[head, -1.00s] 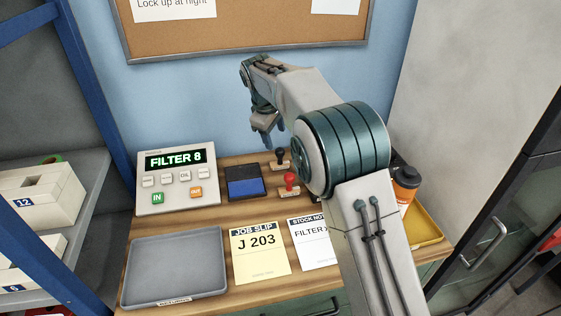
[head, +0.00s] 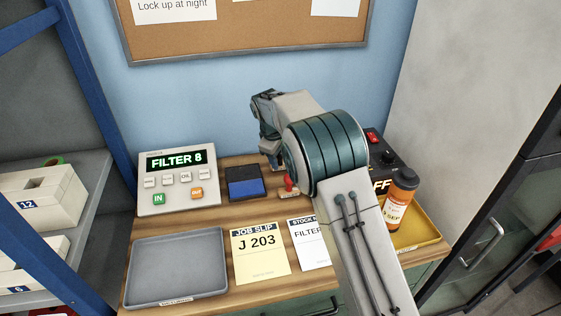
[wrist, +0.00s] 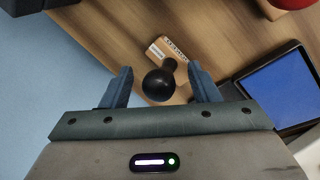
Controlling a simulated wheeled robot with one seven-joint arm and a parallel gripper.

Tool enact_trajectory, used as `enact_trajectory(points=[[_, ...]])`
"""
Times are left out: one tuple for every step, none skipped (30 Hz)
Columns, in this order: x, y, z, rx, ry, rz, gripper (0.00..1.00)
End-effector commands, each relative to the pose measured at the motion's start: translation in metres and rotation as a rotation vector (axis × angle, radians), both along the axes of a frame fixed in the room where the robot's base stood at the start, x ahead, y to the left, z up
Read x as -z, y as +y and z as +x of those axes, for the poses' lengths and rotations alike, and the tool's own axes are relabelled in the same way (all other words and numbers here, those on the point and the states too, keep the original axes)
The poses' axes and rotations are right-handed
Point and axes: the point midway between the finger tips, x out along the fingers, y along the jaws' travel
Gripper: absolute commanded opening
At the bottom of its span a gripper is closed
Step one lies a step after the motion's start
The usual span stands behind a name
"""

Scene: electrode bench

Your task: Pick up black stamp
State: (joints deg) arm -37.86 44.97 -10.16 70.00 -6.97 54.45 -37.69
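The black stamp (wrist: 158,84) shows in the wrist view, with a round black knob and a wooden base that bears a small label. It stands on the wooden bench top. My gripper (wrist: 160,86) is open, with one blue finger on each side of the knob and a gap on both sides. In the head view my gripper (head: 273,160) is mostly behind my arm, and the black stamp is hidden there. The red stamp (head: 288,184) is partly covered by my arm; its red knob also shows at the top right of the wrist view (wrist: 292,3).
A blue ink pad (head: 243,187) lies left of the stamps, beside the FILTER 8 panel (head: 177,180). A grey tray (head: 178,265), a job slip (head: 260,250) and a stock note (head: 309,243) are in front.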

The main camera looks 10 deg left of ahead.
Motion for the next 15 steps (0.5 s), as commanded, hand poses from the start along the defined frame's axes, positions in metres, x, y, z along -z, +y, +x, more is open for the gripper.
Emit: enact_trajectory(points=[[-0.0001,0.0000,0.0000,0.000,0.000,0.000,0.42],[-0.0002,0.0000,-0.0001,0.000,0.000,0.000,0.33],[-0.0002,0.0000,-0.0001,0.000,0.000,0.000,0.22],[-0.0002,0.0000,-0.0001,0.000,0.000,0.000,0.14],[-0.0002,0.0000,-0.0001,0.000,0.000,0.000,0.06],[-0.0001,0.0000,-0.0001,0.000,0.000,0.000,0.05],[0.0000,-0.0001,-0.0001,0.000,0.000,0.000,0.05],[0.0001,-0.0001,-0.0001,0.000,0.000,0.000,0.05],[0.0002,-0.0002,-0.0002,0.000,0.001,-0.001,0.05],[0.0002,-0.0002,-0.0001,0.000,0.001,-0.001,0.05],[0.0003,-0.0003,-0.0001,0.000,0.001,-0.001,0.05],[0.0004,-0.0003,-0.0002,0.000,0.001,-0.001,0.05],[0.0004,-0.0004,-0.0002,0.000,0.001,-0.001,0.05],[0.0005,-0.0004,-0.0002,0.000,0.001,-0.001,0.05],[0.0002,-0.0005,-0.0002,0.000,0.001,-0.001,0.05]])
